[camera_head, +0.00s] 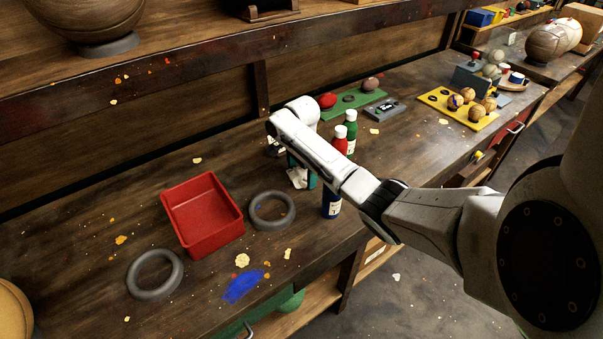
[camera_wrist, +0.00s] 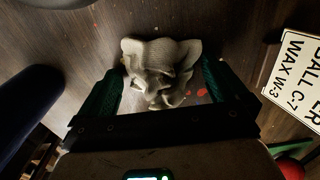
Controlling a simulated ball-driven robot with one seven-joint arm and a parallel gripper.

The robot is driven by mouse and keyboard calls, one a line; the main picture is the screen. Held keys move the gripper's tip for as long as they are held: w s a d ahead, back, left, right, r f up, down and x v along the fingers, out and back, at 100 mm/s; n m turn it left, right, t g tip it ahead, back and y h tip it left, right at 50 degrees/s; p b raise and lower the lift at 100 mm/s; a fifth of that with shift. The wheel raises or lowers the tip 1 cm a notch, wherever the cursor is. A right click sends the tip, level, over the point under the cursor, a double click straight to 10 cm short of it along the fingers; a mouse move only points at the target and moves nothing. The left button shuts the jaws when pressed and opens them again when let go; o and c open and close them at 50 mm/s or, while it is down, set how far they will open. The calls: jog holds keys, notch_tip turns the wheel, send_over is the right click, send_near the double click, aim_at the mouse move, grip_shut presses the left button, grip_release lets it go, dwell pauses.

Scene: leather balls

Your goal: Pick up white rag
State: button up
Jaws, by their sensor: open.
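The white rag (camera_wrist: 160,58) is a crumpled pale cloth on the dark wooden bench, in the upper middle of the wrist view. In the head view a part of the rag (camera_head: 298,178) shows below the end of my arm, and the rest is hidden. My gripper (camera_wrist: 163,72) is open, with one green finger on each side of the rag. The rag's lower part lies between the fingers and its top reaches beyond the tips. I cannot tell whether either finger touches it.
Red (camera_head: 341,138), green (camera_head: 351,128) and blue (camera_head: 332,203) bottles stand close to my gripper. A grey ring (camera_head: 272,225) and a red tray (camera_head: 183,233) lie to the left. A printed label card (camera_wrist: 296,78) is right of the rag in the wrist view.

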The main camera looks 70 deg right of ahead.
jog(key=c, duration=1.1)
jog(key=shift+o, duration=0.2)
jog(key=shift+r, duration=0.1)
notch_tip(320, 180, up, 10)
jog(key=shift+f, duration=0.1)
jog(key=o, duration=0.6)
jog(key=shift+c, duration=0.2)
jog(key=c, duration=0.4)
jog(key=shift+c, duration=0.2)
